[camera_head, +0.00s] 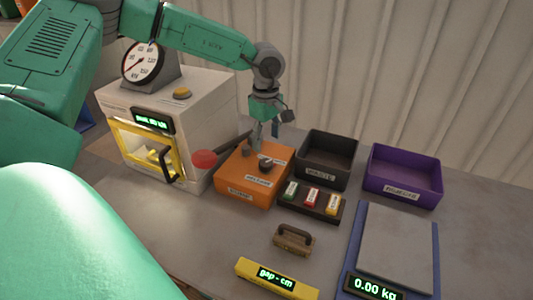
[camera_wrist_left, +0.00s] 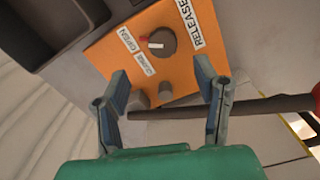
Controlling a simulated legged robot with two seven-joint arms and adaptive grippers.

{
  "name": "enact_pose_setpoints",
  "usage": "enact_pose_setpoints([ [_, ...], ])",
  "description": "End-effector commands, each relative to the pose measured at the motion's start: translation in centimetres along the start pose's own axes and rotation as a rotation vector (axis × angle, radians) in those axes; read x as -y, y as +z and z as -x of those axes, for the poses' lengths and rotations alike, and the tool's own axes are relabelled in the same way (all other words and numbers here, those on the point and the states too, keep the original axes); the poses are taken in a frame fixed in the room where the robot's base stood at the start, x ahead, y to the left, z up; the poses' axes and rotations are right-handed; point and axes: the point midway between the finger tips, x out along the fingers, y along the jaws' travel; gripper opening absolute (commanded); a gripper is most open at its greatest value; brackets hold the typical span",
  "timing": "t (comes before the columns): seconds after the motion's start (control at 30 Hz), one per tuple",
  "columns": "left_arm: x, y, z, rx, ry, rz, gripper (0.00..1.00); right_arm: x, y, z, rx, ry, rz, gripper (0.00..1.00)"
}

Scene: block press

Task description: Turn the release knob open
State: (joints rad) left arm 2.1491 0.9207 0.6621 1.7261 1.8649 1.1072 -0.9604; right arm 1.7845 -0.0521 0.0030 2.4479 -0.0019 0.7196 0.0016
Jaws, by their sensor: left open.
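The release knob (camera_head: 265,163) is a dark round knob on top of the orange box (camera_head: 240,190). In the left wrist view the knob (camera_wrist_left: 161,43) has a pale pointer and a small red mark beside it. A RELEASE label (camera_wrist_left: 188,22) and an OPEN label (camera_wrist_left: 127,40) lie near it. My left gripper (camera_head: 262,142) points down above the box. In the wrist view its spread, empty fingers (camera_wrist_left: 161,76) are apart from the knob, which lies beyond the fingertips. A small grey stub is visible between the fingers. My right gripper is not visible.
A lever with a red ball (camera_head: 205,158) reaches beside the orange box, close to my left gripper. The press (camera_head: 185,115) stands left. A black bin (camera_head: 327,160), purple bin (camera_head: 403,177) and block tray (camera_head: 312,203) stand right. A scale (camera_head: 395,250) is in front.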

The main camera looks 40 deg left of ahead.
Motion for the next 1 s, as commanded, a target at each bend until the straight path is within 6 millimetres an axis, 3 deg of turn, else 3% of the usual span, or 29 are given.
enact_pose_setpoints([
  [0.1, -0.1, 0.0, 2.1, 0.000, 0.002, 0.000, 0.56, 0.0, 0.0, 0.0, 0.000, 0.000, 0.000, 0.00],
  [0.3, -0.1, 0.0, 3.7, 0.000, 0.000, -0.001, 0.56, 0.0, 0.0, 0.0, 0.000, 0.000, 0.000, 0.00],
  [1.0, -0.1, 0.1, 3.9, 0.000, 0.000, -0.001, 0.56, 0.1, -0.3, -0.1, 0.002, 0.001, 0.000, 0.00],
])
